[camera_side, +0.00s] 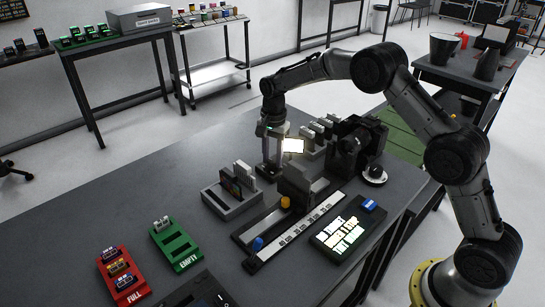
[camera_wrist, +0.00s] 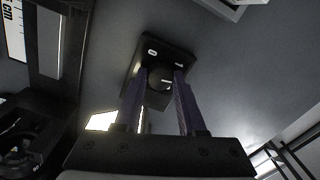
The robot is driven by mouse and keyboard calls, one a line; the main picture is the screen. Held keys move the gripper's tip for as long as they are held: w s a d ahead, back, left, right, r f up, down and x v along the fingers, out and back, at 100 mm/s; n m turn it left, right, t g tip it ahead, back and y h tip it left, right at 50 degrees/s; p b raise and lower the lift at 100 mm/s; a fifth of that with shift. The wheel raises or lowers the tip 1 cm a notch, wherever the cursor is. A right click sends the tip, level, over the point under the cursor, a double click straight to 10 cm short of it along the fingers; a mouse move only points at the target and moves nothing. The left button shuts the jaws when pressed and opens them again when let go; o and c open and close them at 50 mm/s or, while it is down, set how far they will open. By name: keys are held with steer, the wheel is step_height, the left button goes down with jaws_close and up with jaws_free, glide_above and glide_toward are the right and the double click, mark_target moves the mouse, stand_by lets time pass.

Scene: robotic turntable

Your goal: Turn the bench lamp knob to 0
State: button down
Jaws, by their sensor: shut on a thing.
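In the wrist view, the lamp knob (camera_wrist: 159,76) is a dark round knob on a small black base plate (camera_wrist: 152,48) with white marks near its edge. My gripper (camera_wrist: 158,84) has one finger on each side of the knob and is shut on it. The knob's exact setting is too small to read. In the side view, my gripper (camera_side: 270,174) points straight down at the bench behind the grey rack; the knob cannot be made out there. The lit lamp panel (camera_side: 293,146) glows just right of my fingers, and a bright panel (camera_wrist: 101,121) shows in the wrist view.
A grey slotted rack (camera_side: 232,207) stands in front of my gripper. A rail with a scale (camera_side: 300,222) and a dark machine (camera_side: 357,145) are to the right. Red (camera_side: 122,277) and green (camera_side: 175,243) trays lie at the left front. Bench left of my gripper is clear.

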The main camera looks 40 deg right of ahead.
mark_target(274, 160)
steer(key=shift+r+n, duration=0.1)
steer(key=shift+n, duration=1.4)
steer(key=c, duration=0.5)
jaws_free()
step_height(274, 160, up, 14)
steer(key=shift+s+d, duration=0.1)
